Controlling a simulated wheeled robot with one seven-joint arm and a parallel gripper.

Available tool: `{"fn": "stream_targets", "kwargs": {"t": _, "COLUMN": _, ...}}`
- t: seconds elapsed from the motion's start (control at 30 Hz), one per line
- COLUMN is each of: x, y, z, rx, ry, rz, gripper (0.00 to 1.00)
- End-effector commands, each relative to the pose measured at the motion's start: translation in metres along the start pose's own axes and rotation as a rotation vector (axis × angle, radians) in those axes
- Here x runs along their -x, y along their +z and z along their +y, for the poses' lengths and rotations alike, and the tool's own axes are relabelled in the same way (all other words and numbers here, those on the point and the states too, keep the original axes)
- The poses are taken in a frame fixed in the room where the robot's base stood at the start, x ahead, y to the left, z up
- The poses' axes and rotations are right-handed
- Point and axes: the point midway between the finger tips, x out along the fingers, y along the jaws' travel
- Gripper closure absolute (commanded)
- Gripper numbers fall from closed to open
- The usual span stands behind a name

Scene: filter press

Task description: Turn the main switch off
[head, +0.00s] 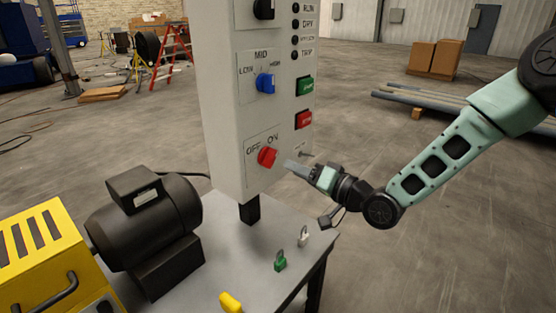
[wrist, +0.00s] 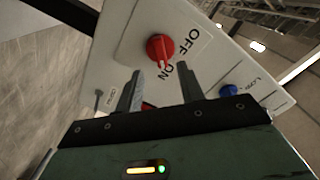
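The main switch is a red rotary knob (head: 267,157) on a white plate marked OFF and ON, low on the front of the grey control box (head: 228,100). In the wrist view the red knob (wrist: 160,47) shows just beyond the fingertips, and its ridge appears to point toward ON. My gripper (head: 291,164) is just right of the knob in the head view and looks apart from it. In the wrist view my gripper (wrist: 160,82) has its two fingers spread with nothing between them.
Above the switch are a blue selector (head: 265,83), a green button (head: 304,86) and a red button (head: 304,120). A green padlock (head: 280,262) and a white padlock (head: 303,237) are on the table (head: 235,255). A black motor (head: 142,220) stands left.

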Motion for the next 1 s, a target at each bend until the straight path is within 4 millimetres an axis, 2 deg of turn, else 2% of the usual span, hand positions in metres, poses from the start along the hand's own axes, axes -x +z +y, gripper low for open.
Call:
{"fn": "stream_targets", "kwargs": {"t": 0.1, "x": -0.025, "y": 0.000, "z": -0.002, "rx": 0.000, "ry": -0.002, "rz": -0.001, "gripper": 0.62}}
{"fn": "stream_targets", "kwargs": {"t": 0.3, "x": -0.053, "y": 0.000, "z": -0.001, "rx": 0.000, "ry": -0.002, "rz": -0.001, "gripper": 0.62}}
{"fn": "stream_targets", "kwargs": {"t": 0.5, "x": -0.065, "y": 0.000, "z": 0.000, "rx": 0.000, "ry": 0.000, "rz": -0.001, "gripper": 0.62}}
{"fn": "stream_targets", "kwargs": {"t": 0.77, "x": -0.065, "y": 0.000, "z": 0.000, "rx": 0.000, "ry": 0.000, "rz": -0.001, "gripper": 0.62}}
{"fn": "stream_targets", "kwargs": {"t": 0.87, "x": -0.065, "y": 0.000, "z": 0.000, "rx": 0.000, "ry": 0.000, "rz": -0.001, "gripper": 0.87}}
{"fn": "stream_targets", "kwargs": {"t": 0.9, "x": -0.065, "y": 0.000, "z": 0.000, "rx": 0.000, "ry": 0.000, "rz": -0.001, "gripper": 0.98}}
{"fn": "stream_targets", "kwargs": {"t": 1.0, "x": -0.065, "y": 0.000, "z": 0.000, "rx": 0.000, "ry": 0.000, "rz": 0.000, "gripper": 1.00}}
